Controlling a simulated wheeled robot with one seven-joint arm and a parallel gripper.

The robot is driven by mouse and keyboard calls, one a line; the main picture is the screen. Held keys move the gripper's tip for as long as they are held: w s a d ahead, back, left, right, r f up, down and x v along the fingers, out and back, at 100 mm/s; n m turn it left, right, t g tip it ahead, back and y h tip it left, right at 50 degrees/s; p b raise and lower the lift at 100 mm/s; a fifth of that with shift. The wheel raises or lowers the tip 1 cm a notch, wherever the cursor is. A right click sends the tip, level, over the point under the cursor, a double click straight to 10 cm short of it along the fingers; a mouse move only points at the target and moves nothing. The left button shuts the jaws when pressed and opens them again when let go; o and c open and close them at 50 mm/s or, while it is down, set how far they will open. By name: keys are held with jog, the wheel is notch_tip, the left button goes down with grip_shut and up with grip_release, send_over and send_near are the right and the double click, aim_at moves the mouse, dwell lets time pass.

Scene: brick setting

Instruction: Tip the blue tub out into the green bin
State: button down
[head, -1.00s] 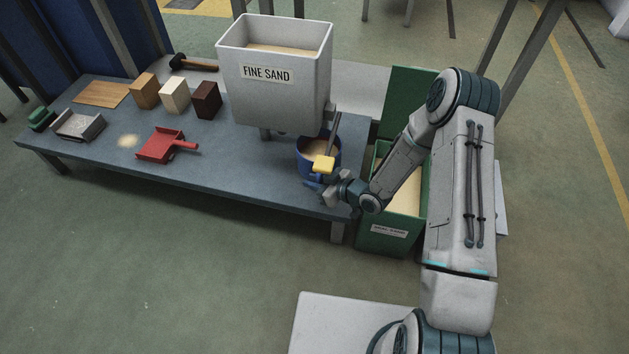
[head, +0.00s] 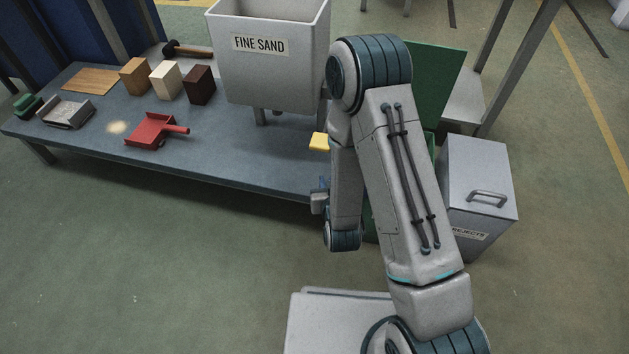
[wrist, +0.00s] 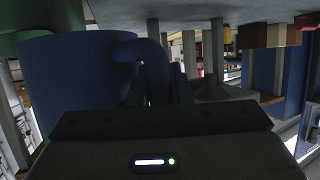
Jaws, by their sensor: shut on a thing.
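My gripper (wrist: 160,125) is shut on the handle (wrist: 155,60) of the blue tub (wrist: 70,85), which fills the left of the wrist view. In the head view my arm hides most of the gripper and tub. The wrist picture has the table at its top with blocks hanging down, so the wrist seems turned over and the tub tipped with it. The tub's inside and any falling sand are out of sight. The green bin (head: 370,226) is mostly behind my arm, its lid (head: 440,85) raised. Green shows above the tub in the wrist view (wrist: 30,14).
A grey bin marked REJECTS (head: 478,190) stands right of the green bin.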

jog(key=shift+s+d+r+m+h, duration=0.2)
jog(key=shift+s+d+m+h, duration=0.15)
jog(key=shift+d, duration=0.25)
jog(key=shift+d+r, duration=0.1)
jog(key=shift+r, duration=0.15)
jog(key=shift+w+d+r+m+g+p, duration=0.2)
jog(key=shift+r+p, duration=0.25)
jog(key=shift+p, duration=0.2)
jog(key=shift+w+d+r+m+g+p, duration=0.1)
jog(key=shift+r+m+g+p, duration=0.15)
jog(key=shift+r+p, duration=0.35)
jog(key=shift+w+d+r+m+g+p, duration=0.1)
jog(key=shift+d+r+m+g+p, duration=0.2)
jog(key=shift+p, duration=0.45)
